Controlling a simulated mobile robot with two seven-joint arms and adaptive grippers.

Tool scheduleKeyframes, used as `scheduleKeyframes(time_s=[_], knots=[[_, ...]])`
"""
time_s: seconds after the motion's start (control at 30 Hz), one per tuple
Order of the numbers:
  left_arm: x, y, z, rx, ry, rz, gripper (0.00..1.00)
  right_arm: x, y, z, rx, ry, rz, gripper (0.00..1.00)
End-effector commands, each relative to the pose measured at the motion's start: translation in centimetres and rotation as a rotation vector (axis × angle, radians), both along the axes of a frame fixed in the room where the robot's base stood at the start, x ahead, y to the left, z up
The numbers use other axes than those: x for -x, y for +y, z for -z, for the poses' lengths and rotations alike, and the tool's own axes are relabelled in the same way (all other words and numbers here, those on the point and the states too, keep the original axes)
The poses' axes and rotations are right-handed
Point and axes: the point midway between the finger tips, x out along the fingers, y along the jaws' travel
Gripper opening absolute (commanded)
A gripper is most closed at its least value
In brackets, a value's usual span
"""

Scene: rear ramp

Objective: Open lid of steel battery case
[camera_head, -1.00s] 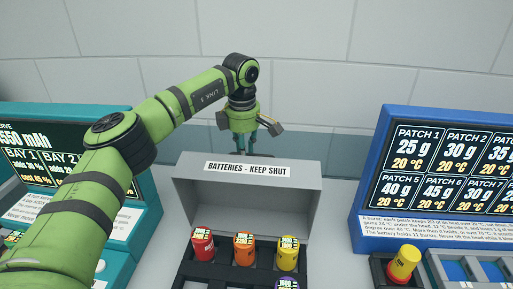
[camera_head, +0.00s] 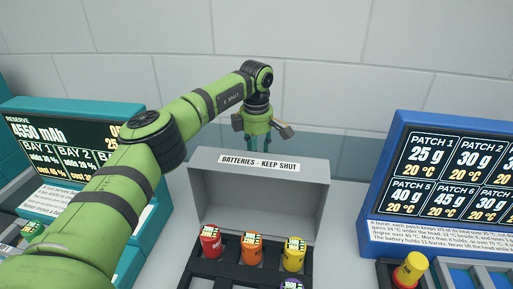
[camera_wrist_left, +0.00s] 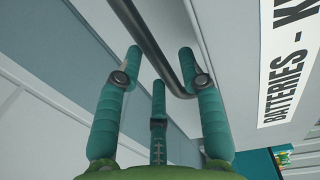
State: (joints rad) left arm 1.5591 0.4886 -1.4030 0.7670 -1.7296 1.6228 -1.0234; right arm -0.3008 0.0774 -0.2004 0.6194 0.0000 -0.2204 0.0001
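The steel battery case (camera_head: 196,265) stands on the counter with its grey lid (camera_head: 205,200) raised upright. The lid carries a label reading "BATTERIES - KEEP SHUT" (camera_head: 259,163), part of which shows in the left wrist view (camera_wrist_left: 290,70). Red (camera_head: 210,242), orange (camera_head: 251,250) and yellow (camera_head: 294,254) batteries stand in the case. My left gripper (camera_head: 257,140) points down behind the lid, its fingertips partly hidden there. In the left wrist view its teal fingers (camera_wrist_left: 160,55) are spread, with a dark bar handle (camera_wrist_left: 150,40) passing between them, close to the right finger. I cannot tell if they touch.
A teal unit with a reserve screen (camera_head: 70,150) stands at the left. A pale wall (camera_head: 330,60) rises behind.

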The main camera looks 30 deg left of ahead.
Motion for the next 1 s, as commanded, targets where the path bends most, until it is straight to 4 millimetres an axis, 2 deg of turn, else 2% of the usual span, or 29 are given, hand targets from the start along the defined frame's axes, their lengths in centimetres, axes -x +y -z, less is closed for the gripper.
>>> scheduleKeyframes(time_s=[0.03, 0.2, 0.37, 0.47, 0.8, 1.0], knots=[[0.2, -0.2, 0.5, 0.001, 0.011, 0.003, 0.46, -0.1, -0.1, 0.0, 0.002, -0.001, -0.001, 0.4], [0.2, -0.2, 0.5, 0.001, 0.009, 0.001, 0.46, -0.2, -0.3, 0.0, 0.004, -0.003, -0.002, 0.4], [0.1, -0.1, -0.2, 0.002, 0.006, 0.0, 0.46, -0.4, -0.5, 0.0, 0.006, -0.006, -0.002, 0.4], [0.1, -0.1, -1.8, 0.002, 0.002, 0.0, 0.46, -0.3, -0.4, 0.0, 0.004, -0.005, -0.002, 0.4], [0.5, -0.2, -9.0, 0.002, -0.003, -0.001, 0.46, -0.1, -0.2, 0.0, 0.003, -0.003, -0.001, 0.4], [0.7, -0.1, -11.5, 0.002, -0.002, -0.001, 0.46, -0.1, -0.2, 0.0, 0.003, -0.002, -0.001, 0.4]])
